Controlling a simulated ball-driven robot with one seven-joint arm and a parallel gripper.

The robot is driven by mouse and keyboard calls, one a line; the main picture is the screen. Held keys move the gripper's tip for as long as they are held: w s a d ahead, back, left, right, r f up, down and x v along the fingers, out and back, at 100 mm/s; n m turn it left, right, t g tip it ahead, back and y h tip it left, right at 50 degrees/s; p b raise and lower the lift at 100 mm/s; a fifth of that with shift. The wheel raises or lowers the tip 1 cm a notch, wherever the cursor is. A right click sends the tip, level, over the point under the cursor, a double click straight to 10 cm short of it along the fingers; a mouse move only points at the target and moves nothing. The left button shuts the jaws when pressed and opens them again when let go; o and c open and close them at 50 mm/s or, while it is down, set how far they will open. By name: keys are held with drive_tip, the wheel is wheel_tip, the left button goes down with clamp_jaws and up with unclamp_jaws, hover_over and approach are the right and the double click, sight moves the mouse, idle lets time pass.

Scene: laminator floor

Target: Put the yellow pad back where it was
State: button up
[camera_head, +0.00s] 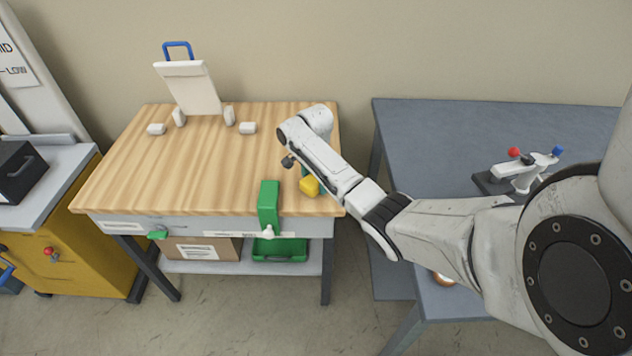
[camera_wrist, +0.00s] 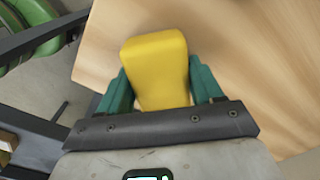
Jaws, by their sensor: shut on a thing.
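The yellow pad (camera_wrist: 155,62) is a rounded block held between the green fingers of my gripper (camera_wrist: 158,92) in the wrist view. My gripper is shut on it. In the head view the pad (camera_head: 309,186) shows just under the end of my arm, over the right front part of the wooden table (camera_head: 190,165). I cannot tell whether the pad touches the table top. Most of my gripper (camera_head: 304,171) is hidden behind my arm in the head view.
A green block-shaped tool (camera_head: 269,203) stands at the table's front edge, left of the pad. Several white pieces and a white board (camera_head: 188,88) with a blue handle are at the back. A grey table (camera_head: 430,130) stands right. The table's middle is clear.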

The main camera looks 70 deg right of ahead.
drive_tip(key=shift+f, duration=0.1)
drive_tip(key=o, duration=1)
